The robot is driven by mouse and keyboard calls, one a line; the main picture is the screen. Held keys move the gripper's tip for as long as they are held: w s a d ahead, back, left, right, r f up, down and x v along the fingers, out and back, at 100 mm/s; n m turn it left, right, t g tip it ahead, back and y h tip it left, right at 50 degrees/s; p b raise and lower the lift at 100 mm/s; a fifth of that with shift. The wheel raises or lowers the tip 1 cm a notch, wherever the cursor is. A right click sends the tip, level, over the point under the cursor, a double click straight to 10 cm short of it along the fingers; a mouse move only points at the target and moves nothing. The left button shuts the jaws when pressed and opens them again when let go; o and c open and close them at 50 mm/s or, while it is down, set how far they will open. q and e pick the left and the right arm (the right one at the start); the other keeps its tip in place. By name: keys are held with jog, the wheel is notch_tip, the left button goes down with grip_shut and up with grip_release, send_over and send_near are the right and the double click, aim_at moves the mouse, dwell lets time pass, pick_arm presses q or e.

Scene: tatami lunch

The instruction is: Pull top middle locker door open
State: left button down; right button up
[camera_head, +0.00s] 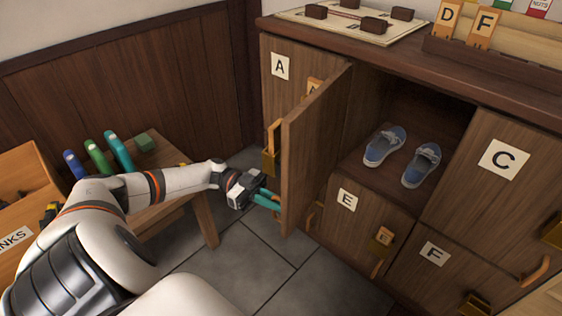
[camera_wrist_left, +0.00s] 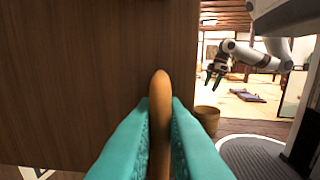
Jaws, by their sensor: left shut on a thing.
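The top middle locker door (camera_head: 318,140) stands swung wide open, hinged at its left side, with its inner face toward the compartment. Inside the open compartment is a pair of blue-grey shoes (camera_head: 384,146). My left gripper (camera_head: 268,198) is at the outer side of the door near its free edge. In the left wrist view its teal fingers are shut on the wooden door handle (camera_wrist_left: 160,115), with the door's brown face (camera_wrist_left: 90,60) close behind. My right gripper (camera_wrist_left: 214,77) shows small in the left wrist view, away from the door, with its fingers apart and empty.
Locker doors A (camera_head: 279,85), C (camera_head: 495,175), E (camera_head: 345,225) and F (camera_head: 425,270) are closed. A small wooden table (camera_head: 170,185) with colored items stands at the left. Grey floor tiles (camera_head: 250,255) are clear below the open door.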

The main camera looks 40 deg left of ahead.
pick_arm(q)
jog(key=shift+a, duration=0.65)
pick_arm(e)
jog(key=shift+f, duration=0.25)
pick_arm(q)
jog(key=c, duration=1.5)
grip_release()
jog(key=shift+c, duration=0.2)
jog(key=s+a+b, duration=0.2)
jog(key=a, duration=0.9)
jog(key=shift+a+b, duration=0.4)
pick_arm(e)
jog(key=w+a+t+y, duration=0.1)
jog(key=w+a+t, duration=0.1)
jog(key=w+t, duration=0.2)
jog(key=shift+w+r, duration=0.3)
jog(key=shift+w, duration=0.9)
